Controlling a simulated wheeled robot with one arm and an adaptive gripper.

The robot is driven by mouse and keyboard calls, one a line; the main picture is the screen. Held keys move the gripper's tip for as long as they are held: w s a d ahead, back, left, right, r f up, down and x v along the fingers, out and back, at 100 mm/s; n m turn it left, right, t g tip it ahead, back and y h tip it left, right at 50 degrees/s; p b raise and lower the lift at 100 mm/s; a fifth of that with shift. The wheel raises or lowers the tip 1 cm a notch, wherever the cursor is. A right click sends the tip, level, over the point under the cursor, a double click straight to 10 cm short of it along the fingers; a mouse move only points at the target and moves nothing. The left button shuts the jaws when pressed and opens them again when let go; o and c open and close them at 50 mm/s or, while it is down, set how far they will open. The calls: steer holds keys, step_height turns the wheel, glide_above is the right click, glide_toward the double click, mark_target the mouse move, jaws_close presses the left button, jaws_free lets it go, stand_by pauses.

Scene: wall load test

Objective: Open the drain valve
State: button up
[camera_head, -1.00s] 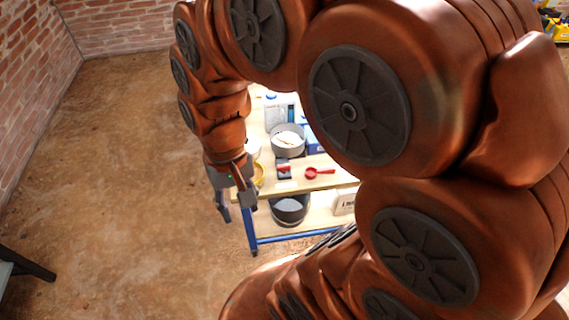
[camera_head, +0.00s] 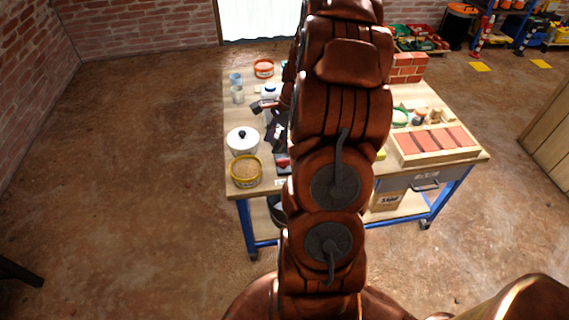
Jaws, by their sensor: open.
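I cannot pick out a drain valve in this view. My gripper (camera_head: 264,120) shows partly at the left of my arm, above the left part of the wooden workbench (camera_head: 400,178). Its dark fingers point left and are apart, with nothing seen between them. My arm hides the rest of it and the middle of the bench. A white bottle with a blue cap (camera_head: 270,91) stands just behind the gripper. A white lidded pot (camera_head: 242,141) stands in front of it to the left.
A yellow-rimmed tub (camera_head: 245,172), an orange-rimmed tub (camera_head: 263,69) and clear cups (camera_head: 237,94) stand on the bench's left side.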

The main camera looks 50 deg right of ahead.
steer(key=s+d+f+m+t+b, duration=0.1)
steer(key=d+f+m, duration=0.3)
steer(key=d+f, duration=0.3)
steer(key=shift+x, duration=3.15)
steer(key=shift+d, duration=0.1)
steer(key=shift+c, duration=0.3)
steer(key=shift+w, duration=0.1)
jaws_close()
